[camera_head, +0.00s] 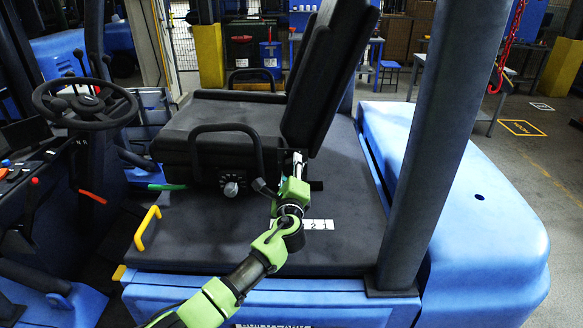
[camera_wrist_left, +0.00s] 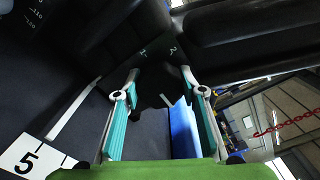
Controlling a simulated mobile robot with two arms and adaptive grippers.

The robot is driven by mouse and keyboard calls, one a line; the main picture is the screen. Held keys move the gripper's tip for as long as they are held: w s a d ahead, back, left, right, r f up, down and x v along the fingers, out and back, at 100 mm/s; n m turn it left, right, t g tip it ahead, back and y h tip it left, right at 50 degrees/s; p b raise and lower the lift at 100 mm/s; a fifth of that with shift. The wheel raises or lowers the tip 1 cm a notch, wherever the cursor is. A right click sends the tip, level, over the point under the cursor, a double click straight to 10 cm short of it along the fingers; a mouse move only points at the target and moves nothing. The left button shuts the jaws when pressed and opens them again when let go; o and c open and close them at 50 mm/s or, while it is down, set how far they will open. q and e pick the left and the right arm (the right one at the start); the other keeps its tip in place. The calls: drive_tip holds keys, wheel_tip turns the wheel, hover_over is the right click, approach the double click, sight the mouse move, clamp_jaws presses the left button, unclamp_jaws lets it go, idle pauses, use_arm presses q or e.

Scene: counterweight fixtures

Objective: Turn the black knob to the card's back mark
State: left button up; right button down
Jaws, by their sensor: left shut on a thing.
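My left gripper (camera_head: 297,160) reaches in from below beside the seat's right side, under the backrest. In the left wrist view its two teal-padded fingers (camera_wrist_left: 162,95) are shut on a black knob (camera_wrist_left: 155,85), one finger on each side. A short white line shows on the knob's dark face. Pale marks 1 and 2 stand on the dark surface just beyond it. A white number card (camera_head: 317,224) lies on the dark deck, partly hidden by my arm; its 5 (camera_wrist_left: 32,157) shows in the left wrist view. The knob is hidden in the head view.
The seat (camera_head: 220,120) and its tall backrest (camera_head: 328,75) stand close to the gripper. A grey dial (camera_head: 231,188) sits on the seat's base. A yellow handle (camera_head: 147,229) is at the left, and a blue pillar (camera_head: 450,130) rises at the right. The deck right of my arm is clear.

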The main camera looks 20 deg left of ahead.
idle(0.4)
use_arm(q)
drive_tip(key=o, duration=1.1)
drive_tip(key=v, duration=1.2)
drive_tip(key=shift+f, duration=0.1)
